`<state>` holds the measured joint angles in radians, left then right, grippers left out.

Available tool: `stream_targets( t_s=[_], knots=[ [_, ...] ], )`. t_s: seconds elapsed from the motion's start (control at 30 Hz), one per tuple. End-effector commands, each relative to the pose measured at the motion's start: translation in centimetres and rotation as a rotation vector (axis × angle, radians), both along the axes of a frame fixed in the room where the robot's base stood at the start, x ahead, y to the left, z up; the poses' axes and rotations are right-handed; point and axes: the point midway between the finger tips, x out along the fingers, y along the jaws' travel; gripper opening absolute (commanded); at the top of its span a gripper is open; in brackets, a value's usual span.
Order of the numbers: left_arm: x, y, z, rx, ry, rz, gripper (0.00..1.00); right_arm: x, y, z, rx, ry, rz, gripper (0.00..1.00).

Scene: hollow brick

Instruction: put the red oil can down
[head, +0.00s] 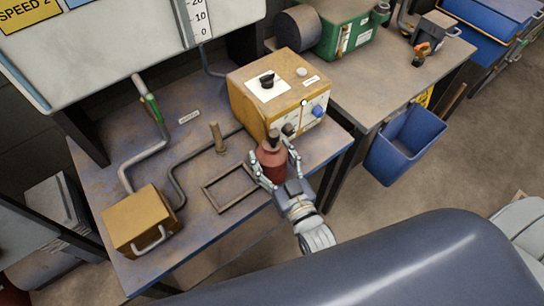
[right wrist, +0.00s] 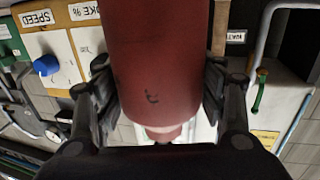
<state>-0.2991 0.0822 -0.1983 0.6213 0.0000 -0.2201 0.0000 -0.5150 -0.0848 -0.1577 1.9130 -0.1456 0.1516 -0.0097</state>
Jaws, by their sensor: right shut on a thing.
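The red oil can (head: 271,166) is upright near the front edge of the workbench (head: 188,235), in front of the tan control box. My right gripper (head: 276,163) is shut on it, one finger on each side. In the right wrist view the can (right wrist: 153,65) fills the middle between the fingers (right wrist: 158,95). I cannot tell whether its base touches the bench. A thin rectangular frame (head: 211,200) lies on the bench just left of the can. My left gripper is not in view.
The tan control box (head: 252,103) with knobs stands behind the can. A wooden peg (head: 217,137) stands behind the frame. A yellow-brown box (head: 140,222) with a handle sits at the left. Bare bench lies between frame and box.

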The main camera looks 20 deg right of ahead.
Motion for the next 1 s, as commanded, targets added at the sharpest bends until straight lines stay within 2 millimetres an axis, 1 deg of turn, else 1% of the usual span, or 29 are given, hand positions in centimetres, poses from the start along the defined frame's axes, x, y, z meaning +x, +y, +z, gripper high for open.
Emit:
stream_targets(
  t_s=[0.13,0.37,0.5,0.53,0.6,1.0],
  knots=[
    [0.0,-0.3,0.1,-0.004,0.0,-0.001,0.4,0.1,0.0,-0.8,0.002,-0.01,0.0,0.29],
    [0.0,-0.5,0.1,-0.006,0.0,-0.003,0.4,0.1,0.0,-0.8,0.002,-0.011,-0.001,0.29],
    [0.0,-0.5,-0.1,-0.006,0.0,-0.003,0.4,0.1,0.0,-1.2,0.002,-0.01,-0.001,0.29],
    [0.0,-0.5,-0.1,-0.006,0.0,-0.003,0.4,0.0,0.0,-1.3,0.002,-0.006,-0.001,0.69],
    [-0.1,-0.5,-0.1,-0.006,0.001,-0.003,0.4,0.0,0.0,-1.3,0.002,-0.006,-0.001,0.84],
    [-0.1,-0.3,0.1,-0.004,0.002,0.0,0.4,0.0,0.0,-1.1,0.001,-0.006,-0.001,0.84]
  ],
)
